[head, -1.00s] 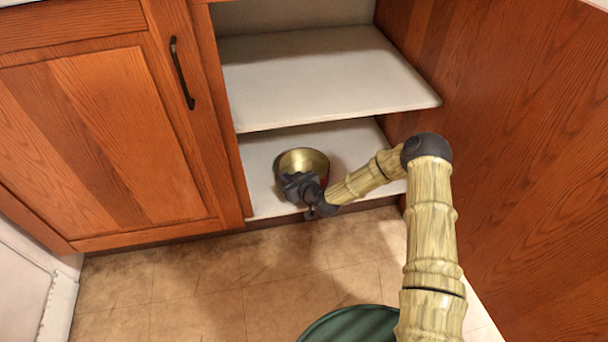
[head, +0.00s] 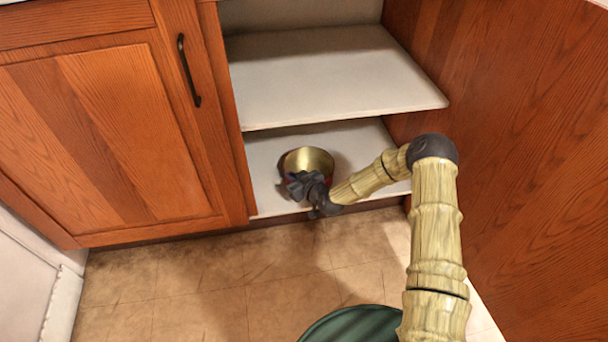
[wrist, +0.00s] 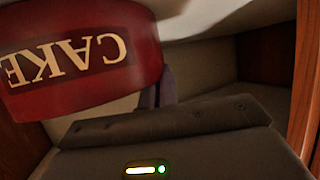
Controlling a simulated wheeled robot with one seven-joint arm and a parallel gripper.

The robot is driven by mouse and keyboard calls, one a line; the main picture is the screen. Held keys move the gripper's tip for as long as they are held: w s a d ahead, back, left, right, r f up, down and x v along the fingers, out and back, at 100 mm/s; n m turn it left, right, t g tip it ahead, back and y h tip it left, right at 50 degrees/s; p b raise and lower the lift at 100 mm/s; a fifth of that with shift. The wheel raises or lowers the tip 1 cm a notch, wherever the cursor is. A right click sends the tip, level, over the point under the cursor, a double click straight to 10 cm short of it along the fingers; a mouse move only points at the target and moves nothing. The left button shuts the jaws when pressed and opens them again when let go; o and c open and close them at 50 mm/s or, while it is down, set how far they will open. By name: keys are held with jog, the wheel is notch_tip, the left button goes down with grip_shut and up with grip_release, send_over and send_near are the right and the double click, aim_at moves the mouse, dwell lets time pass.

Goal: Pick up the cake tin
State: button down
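The cake tin (head: 309,160) is a round, open tin with a gold inside, on the lower shelf of the open cupboard. In the wrist view its red outer wall (wrist: 85,85) fills the upper left, with the word CAKE upside down. My gripper (head: 302,184) is at the near side of the tin, overlapping its front edge. A dark finger (wrist: 166,88) shows right beside the tin's wall in the wrist view, partly hidden by it. The other finger is hidden, and I cannot tell whether the fingers are closed on the wall.
The lower shelf (head: 262,183) has bare room around the tin. The upper shelf (head: 330,80) is empty and overhangs the tin's back. A closed wooden door (head: 110,130) is at left, a wood panel (head: 530,150) at right. A dark green round object (head: 350,325) is at bottom.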

jog(key=shift+f, duration=0.1)
notch_tip(320, 180, up, 10)
jog(key=p, duration=0.6)
jog(key=shift+d, duration=0.1)
dwell(0.3)
